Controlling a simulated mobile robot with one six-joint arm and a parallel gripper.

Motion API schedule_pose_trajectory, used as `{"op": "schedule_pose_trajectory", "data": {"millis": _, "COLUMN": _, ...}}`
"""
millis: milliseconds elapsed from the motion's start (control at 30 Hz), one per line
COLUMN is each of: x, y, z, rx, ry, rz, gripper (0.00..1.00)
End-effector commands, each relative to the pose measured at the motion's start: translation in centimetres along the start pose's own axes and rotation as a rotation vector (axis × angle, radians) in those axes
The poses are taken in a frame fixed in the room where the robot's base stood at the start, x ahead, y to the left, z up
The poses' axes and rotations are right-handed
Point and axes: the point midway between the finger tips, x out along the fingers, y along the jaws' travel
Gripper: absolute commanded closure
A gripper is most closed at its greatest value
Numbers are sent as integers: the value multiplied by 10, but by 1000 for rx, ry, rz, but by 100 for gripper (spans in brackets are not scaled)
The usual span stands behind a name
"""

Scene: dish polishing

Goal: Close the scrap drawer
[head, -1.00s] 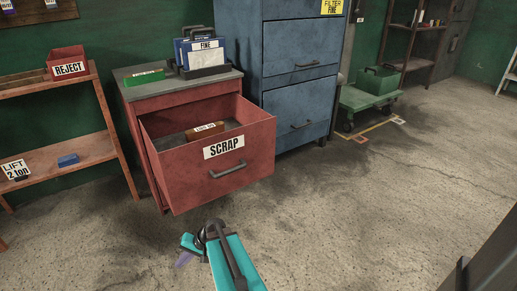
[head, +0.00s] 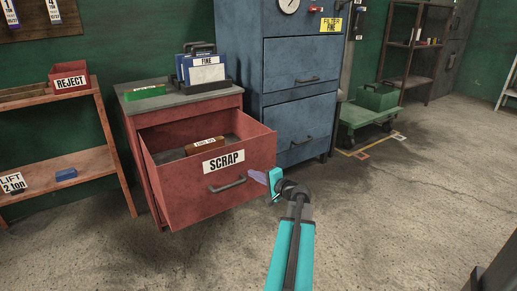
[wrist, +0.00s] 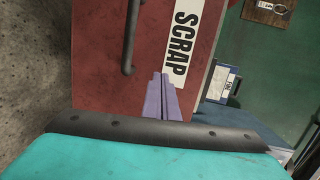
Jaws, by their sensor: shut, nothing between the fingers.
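The red scrap drawer (head: 205,187) stands pulled out of its red cabinet, with a white SCRAP label (head: 223,161) and a dark bar handle (head: 228,184) on its front. A brown block (head: 205,146) with a label lies inside. My gripper (head: 254,175) is in front of the drawer, just right of the handle in the head view. In the wrist view its purple fingers (wrist: 161,97) are together and empty, pointing at the drawer front beside the SCRAP label (wrist: 187,40) and the handle (wrist: 131,38). I cannot tell whether the fingertips touch the front.
A blue cabinet (head: 302,78) stands right of the drawer. The cabinet's grey top holds a FINE binder rack (head: 203,72) and a green box (head: 145,91). A wooden shelf with a REJECT bin (head: 70,77) is at left. The floor in front is clear.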

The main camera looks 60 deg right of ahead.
Motion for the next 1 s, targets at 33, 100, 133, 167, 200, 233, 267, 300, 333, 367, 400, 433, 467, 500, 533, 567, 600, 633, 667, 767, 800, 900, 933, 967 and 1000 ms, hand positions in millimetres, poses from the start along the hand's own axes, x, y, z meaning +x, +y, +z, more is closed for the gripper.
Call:
{"op": "schedule_pose_trajectory", "data": {"millis": 33, "x": -13, "y": -12, "z": -22, "rx": 7, "ry": 38, "rz": -32, "gripper": 100}}
{"op": "schedule_pose_trajectory", "data": {"millis": 100, "x": -29, "y": -26, "z": -45, "rx": 17, "ry": 81, "rz": -72, "gripper": 100}}
{"op": "schedule_pose_trajectory", "data": {"millis": 133, "x": -34, "y": -32, "z": -53, "rx": 20, "ry": 97, "rz": -86, "gripper": 100}}
{"op": "schedule_pose_trajectory", "data": {"millis": 167, "x": -40, "y": -37, "z": -61, "rx": 23, "ry": 111, "rz": -100, "gripper": 100}}
{"op": "schedule_pose_trajectory", "data": {"millis": 200, "x": -47, "y": -43, "z": -69, "rx": 27, "ry": 126, "rz": -114, "gripper": 100}}
{"op": "schedule_pose_trajectory", "data": {"millis": 233, "x": -51, "y": -46, "z": -74, "rx": 29, "ry": 136, "rz": -124, "gripper": 100}}
{"op": "schedule_pose_trajectory", "data": {"millis": 267, "x": -54, "y": -49, "z": -78, "rx": 31, "ry": 144, "rz": -132, "gripper": 100}}
{"op": "schedule_pose_trajectory", "data": {"millis": 300, "x": -58, "y": -52, "z": -83, "rx": 32, "ry": 152, "rz": -140, "gripper": 100}}
{"op": "schedule_pose_trajectory", "data": {"millis": 333, "x": -60, "y": -54, "z": -85, "rx": 33, "ry": 157, "rz": -145, "gripper": 100}}
{"op": "schedule_pose_trajectory", "data": {"millis": 367, "x": -62, "y": -56, "z": -86, "rx": 34, "ry": 160, "rz": -148, "gripper": 100}}
{"op": "schedule_pose_trajectory", "data": {"millis": 400, "x": -63, "y": -57, "z": -88, "rx": 35, "ry": 162, "rz": -151, "gripper": 100}}
{"op": "schedule_pose_trajectory", "data": {"millis": 433, "x": -63, "y": -57, "z": -88, "rx": 35, "ry": 163, "rz": -152, "gripper": 100}}
{"op": "schedule_pose_trajectory", "data": {"millis": 467, "x": -63, "y": -57, "z": -88, "rx": 35, "ry": 163, "rz": -153, "gripper": 100}}
{"op": "schedule_pose_trajectory", "data": {"millis": 500, "x": -63, "y": -57, "z": -88, "rx": 35, "ry": 163, "rz": -153, "gripper": 100}}
{"op": "schedule_pose_trajectory", "data": {"millis": 533, "x": -63, "y": -57, "z": -88, "rx": 35, "ry": 163, "rz": -152, "gripper": 100}}
{"op": "schedule_pose_trajectory", "data": {"millis": 567, "x": -63, "y": -57, "z": -88, "rx": 35, "ry": 163, "rz": -152, "gripper": 100}}
{"op": "schedule_pose_trajectory", "data": {"millis": 600, "x": -63, "y": -57, "z": -88, "rx": 35, "ry": 163, "rz": -152, "gripper": 100}}
{"op": "schedule_pose_trajectory", "data": {"millis": 633, "x": -63, "y": -57, "z": -88, "rx": 35, "ry": 163, "rz": -152, "gripper": 100}}
{"op": "schedule_pose_trajectory", "data": {"millis": 667, "x": -63, "y": -57, "z": -88, "rx": 35, "ry": 163, "rz": -151, "gripper": 100}}
{"op": "schedule_pose_trajectory", "data": {"millis": 767, "x": -63, "y": -57, "z": -88, "rx": 35, "ry": 163, "rz": -151, "gripper": 100}}
{"op": "schedule_pose_trajectory", "data": {"millis": 800, "x": -62, "y": -57, "z": -88, "rx": 35, "ry": 162, "rz": -151, "gripper": 100}}
{"op": "schedule_pose_trajectory", "data": {"millis": 900, "x": -58, "y": -57, "z": -89, "rx": 35, "ry": 162, "rz": -151, "gripper": 100}}
{"op": "schedule_pose_trajectory", "data": {"millis": 933, "x": -56, "y": -57, "z": -89, "rx": 35, "ry": 162, "rz": -151, "gripper": 100}}
{"op": "schedule_pose_trajectory", "data": {"millis": 967, "x": -55, "y": -57, "z": -90, "rx": 35, "ry": 162, "rz": -151, "gripper": 100}}
{"op": "schedule_pose_trajectory", "data": {"millis": 1000, "x": -52, "y": -58, "z": -91, "rx": 35, "ry": 162, "rz": -151, "gripper": 100}}
